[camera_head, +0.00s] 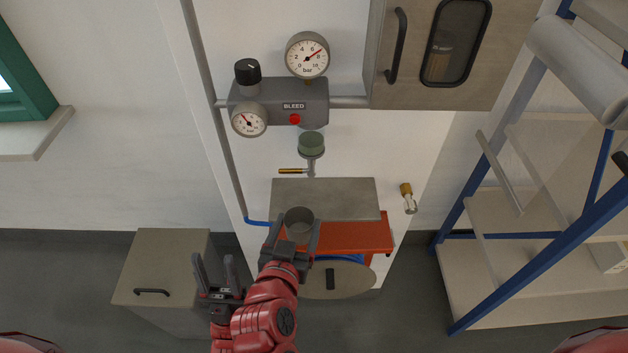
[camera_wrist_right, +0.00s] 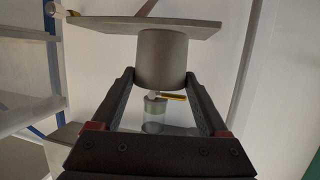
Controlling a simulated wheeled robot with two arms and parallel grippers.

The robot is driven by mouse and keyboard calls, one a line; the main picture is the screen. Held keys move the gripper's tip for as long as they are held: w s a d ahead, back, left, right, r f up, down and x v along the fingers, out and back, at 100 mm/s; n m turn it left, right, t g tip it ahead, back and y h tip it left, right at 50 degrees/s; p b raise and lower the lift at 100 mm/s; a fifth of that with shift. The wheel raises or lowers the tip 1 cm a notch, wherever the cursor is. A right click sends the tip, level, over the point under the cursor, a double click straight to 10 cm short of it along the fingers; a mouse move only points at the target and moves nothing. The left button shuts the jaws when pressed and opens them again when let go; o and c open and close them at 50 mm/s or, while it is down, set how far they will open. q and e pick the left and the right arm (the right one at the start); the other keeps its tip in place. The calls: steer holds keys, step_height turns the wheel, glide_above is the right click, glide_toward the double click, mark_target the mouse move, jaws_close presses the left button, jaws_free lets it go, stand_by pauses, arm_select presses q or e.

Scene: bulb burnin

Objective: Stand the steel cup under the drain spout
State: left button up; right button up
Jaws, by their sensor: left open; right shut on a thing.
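The steel cup (camera_head: 299,216) is upright, its round opening visible from above, at the front left of the grey plate (camera_head: 345,196). My right gripper (camera_head: 290,240) is shut on the cup, with a finger on each side. In the right wrist view, which looks upside down, the cup (camera_wrist_right: 162,58) meets or nearly meets the plate (camera_wrist_right: 100,22); I cannot tell whether it bears on it. The drain spout (camera_head: 311,172), with a yellow lever (camera_head: 290,171), hangs behind the cup below a greenish sight glass (camera_head: 311,144). My left gripper (camera_head: 215,270) is open and empty, left of the cup.
An orange shelf (camera_head: 350,238) is below the plate, and a round lid (camera_head: 355,285) with a black handle is lower. A small bulb (camera_head: 410,204) is on the wall at right. A beige cabinet (camera_head: 160,265) stands left, a blue-framed rack (camera_head: 530,260) right.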

steer(key=w, duration=0.3)
steer(key=w+d+p, duration=0.1)
steer(key=w, duration=0.2)
steer(key=w+d+p, duration=0.1)
steer(key=w, duration=0.3)
steer(key=p+x, duration=0.1)
steer(key=x, duration=0.2)
steer(key=shift+w+d+r+p, duration=0.1)
steer(key=shift+w+r+p, duration=0.1)
steer(key=shift+p, duration=0.15)
steer(key=shift+f, duration=0.4)
steer(key=shift+s, duration=0.1)
steer(key=shift+f, duration=0.1)
